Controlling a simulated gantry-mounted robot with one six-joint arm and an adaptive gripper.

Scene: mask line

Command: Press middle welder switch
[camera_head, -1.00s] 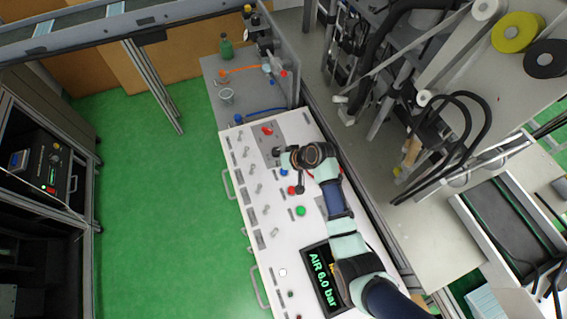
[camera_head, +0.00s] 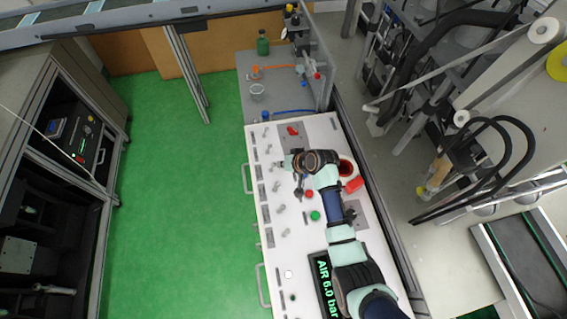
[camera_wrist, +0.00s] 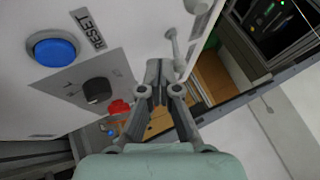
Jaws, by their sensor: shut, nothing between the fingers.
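A row of grey toggle switches (camera_head: 281,208) runs along the left side of the white control panel. I cannot read their labels, so I cannot tell which is the middle welder switch. My gripper (camera_head: 282,164) is shut and empty, over the panel beside the upper part of this row. In the wrist view, the shut fingertips (camera_wrist: 158,68) are close beside one toggle switch (camera_wrist: 173,48); I cannot tell whether they touch it. A second toggle switch (camera_wrist: 197,6) is cut by the top edge. My wrist and arm hide part of the panel in the head view.
A blue RESET button (camera_wrist: 54,48), a black rotary knob (camera_wrist: 97,91) and a red control (camera_wrist: 119,107) are near the fingers. A green button (camera_head: 315,216) and an "AIR 6.0 bar" display (camera_head: 323,287) are lower down. Green floor (camera_head: 200,210) is clear to the left.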

